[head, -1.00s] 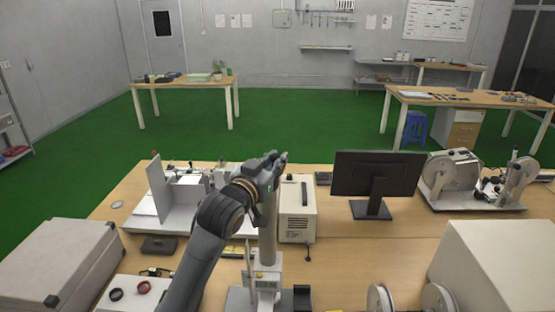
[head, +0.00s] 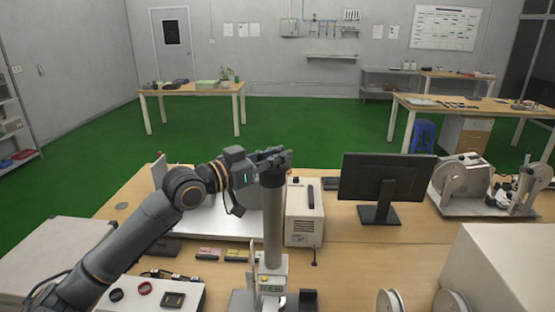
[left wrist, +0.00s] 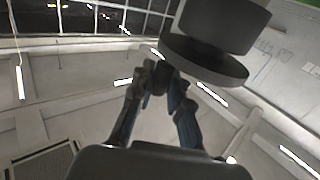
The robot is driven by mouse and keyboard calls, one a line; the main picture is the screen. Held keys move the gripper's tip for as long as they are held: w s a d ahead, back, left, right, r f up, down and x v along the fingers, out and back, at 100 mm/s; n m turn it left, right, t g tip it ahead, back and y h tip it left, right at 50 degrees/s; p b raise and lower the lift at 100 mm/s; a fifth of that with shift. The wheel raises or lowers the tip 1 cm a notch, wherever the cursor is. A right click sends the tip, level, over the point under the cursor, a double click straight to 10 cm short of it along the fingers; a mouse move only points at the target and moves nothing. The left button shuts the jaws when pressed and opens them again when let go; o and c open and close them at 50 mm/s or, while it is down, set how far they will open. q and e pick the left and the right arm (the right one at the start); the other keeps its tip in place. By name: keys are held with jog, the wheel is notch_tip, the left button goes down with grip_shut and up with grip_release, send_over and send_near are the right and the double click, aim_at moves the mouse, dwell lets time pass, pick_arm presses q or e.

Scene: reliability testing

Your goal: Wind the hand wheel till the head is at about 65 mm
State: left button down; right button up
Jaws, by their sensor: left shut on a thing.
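The test stand has a grey upright column (head: 273,225) with a dark top and, at its lower part, a head with a small display (head: 270,282); the reading is too small to make out. My left gripper (head: 274,158) is at the top of the column. In the left wrist view, a dark round wheel (left wrist: 205,58) fills the upper part. The fingers of my left gripper (left wrist: 160,85) are shut on a small dark handle just below its rim; the fingers largely hide the handle. My right gripper is not in view.
A cream instrument box (head: 304,215) stands close right of the column, with a monitor (head: 385,185) beyond it. A large pale box (head: 500,265) fills the right front.

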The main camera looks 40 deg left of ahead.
pick_arm(q)
jog(key=shift+f, duration=0.15)
jog(key=c, duration=1.3)
grip_release()
jog(key=shift+w, duration=0.15)
jog(key=shift+v, duration=0.9)
jog(key=v, duration=1)
jog(key=shift+a, duration=0.1)
